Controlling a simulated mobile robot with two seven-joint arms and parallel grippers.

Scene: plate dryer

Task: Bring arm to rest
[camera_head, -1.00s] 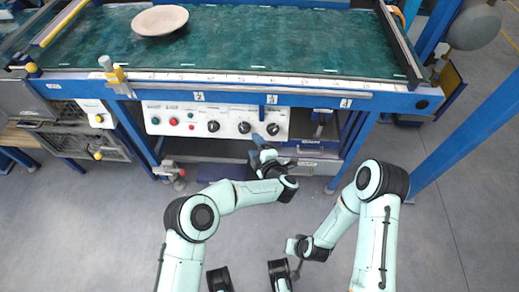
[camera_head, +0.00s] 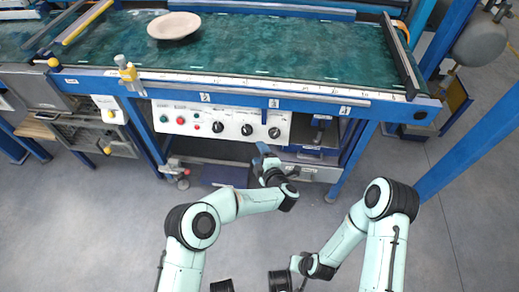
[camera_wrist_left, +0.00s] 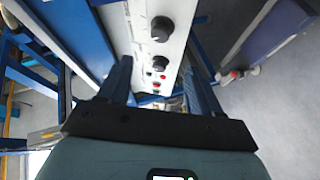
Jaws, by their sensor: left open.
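My left arm (camera_head: 232,207) reaches forward from the lower left in the head view. Its gripper (camera_head: 264,152) is just below the white control panel, near the right-hand black knob, and looks apart from it. In the left wrist view the two dark fingers (camera_wrist_left: 162,88) are spread with nothing between them, and the panel lies beyond. My right arm (camera_head: 352,232) is bent at the lower right, with its wrist low and pointing toward the bottom edge. Its fingers are not clear.
The control panel (camera_head: 178,131) has black knobs and coloured buttons, under a blue-framed table with a green top (camera_head: 270,45). A round plate (camera_head: 174,25) lies on it at the left. A blue post (camera_head: 475,145) stands at right. Grey floor (camera_head: 105,220) is clear in front.

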